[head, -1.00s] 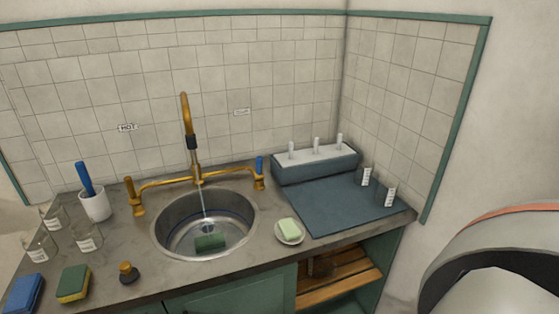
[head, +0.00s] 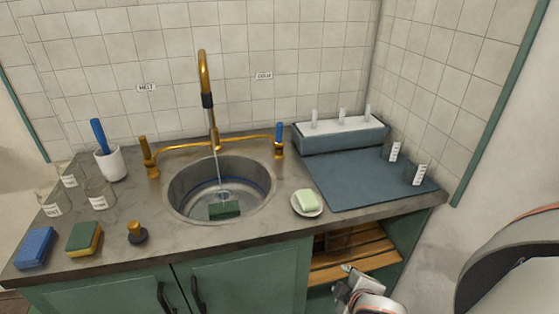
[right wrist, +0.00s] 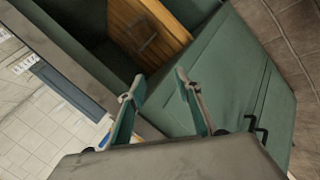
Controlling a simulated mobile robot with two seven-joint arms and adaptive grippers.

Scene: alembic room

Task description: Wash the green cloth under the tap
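The green cloth (head: 224,209) lies in the round metal sink (head: 178,205), towards its near side. The brass tap (head: 204,75) stands behind the sink, and a thin stream of water falls from it to near the drain, just behind the cloth. My right gripper (head: 347,279) is low in front of the open shelf, below the counter and well apart from the cloth. In the right wrist view my right gripper (right wrist: 156,82) shows two spread fingers with nothing between them. My left gripper is not in view.
A soap dish (head: 307,203) sits right of the sink by a blue-grey mat (head: 365,181) with beakers. A sponge (head: 84,238), a blue block (head: 35,247), a brass-topped stopper (head: 137,233) and glass beakers stand left. The counter edge and open wooden shelf (head: 350,260) are near my right gripper.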

